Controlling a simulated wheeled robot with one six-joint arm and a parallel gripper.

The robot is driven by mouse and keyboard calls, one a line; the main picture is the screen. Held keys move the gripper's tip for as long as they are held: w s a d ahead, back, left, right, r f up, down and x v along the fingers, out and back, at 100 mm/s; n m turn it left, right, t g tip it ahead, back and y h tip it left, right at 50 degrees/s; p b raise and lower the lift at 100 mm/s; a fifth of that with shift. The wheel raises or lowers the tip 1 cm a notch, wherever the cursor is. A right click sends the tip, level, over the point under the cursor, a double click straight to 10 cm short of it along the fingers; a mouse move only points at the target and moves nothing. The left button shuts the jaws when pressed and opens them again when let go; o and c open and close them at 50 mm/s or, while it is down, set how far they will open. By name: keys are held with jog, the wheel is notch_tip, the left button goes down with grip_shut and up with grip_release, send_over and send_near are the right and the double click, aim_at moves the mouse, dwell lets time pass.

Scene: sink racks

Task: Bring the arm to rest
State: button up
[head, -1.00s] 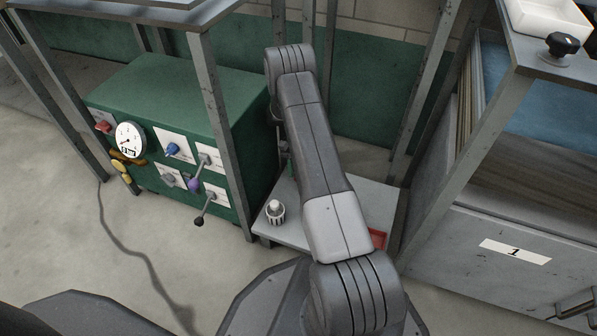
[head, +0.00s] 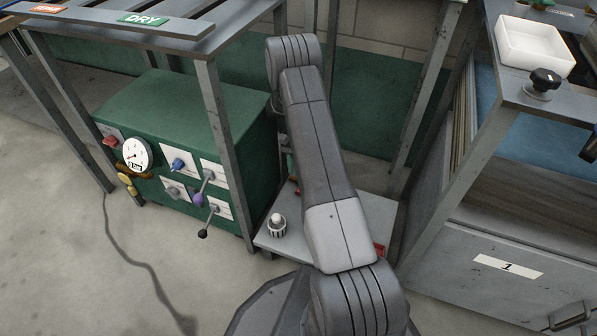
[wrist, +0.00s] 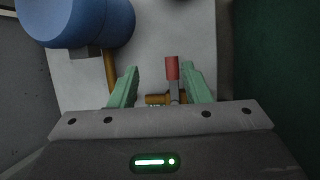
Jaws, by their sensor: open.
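My arm (head: 325,165) reaches from the bottom of the head view up to its middle and bends down at the far end. My gripper is mostly hidden behind it there. In the wrist view my gripper (wrist: 160,76) is open, its two green fingers apart above a pale board. A valve with a red lever (wrist: 172,70) and a brass body shows between the fingers, nearer the right one. I see no grip on it. A large blue cylinder (wrist: 85,22) is at the upper left of the wrist view, beside a brown rod.
A green control box (head: 190,115) with a gauge and levers stands left under a rack with a DRY sign (head: 142,19). A low grey shelf (head: 375,212) holds a small white-capped object (head: 276,222). A cabinet labelled 1 (head: 507,266) stands right, a white tray (head: 535,45) above.

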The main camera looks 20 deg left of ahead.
jog(key=shift+r, duration=0.1)
notch_tip(320, 180, down, 10)
jog(key=b, duration=0.4)
jog(key=shift+r, duration=0.1)
jog(key=shift+d+f, duration=0.1)
jog(key=shift+f, duration=0.2)
jog(key=shift+d+r, duration=0.1)
jog(key=shift+r, duration=0.1)
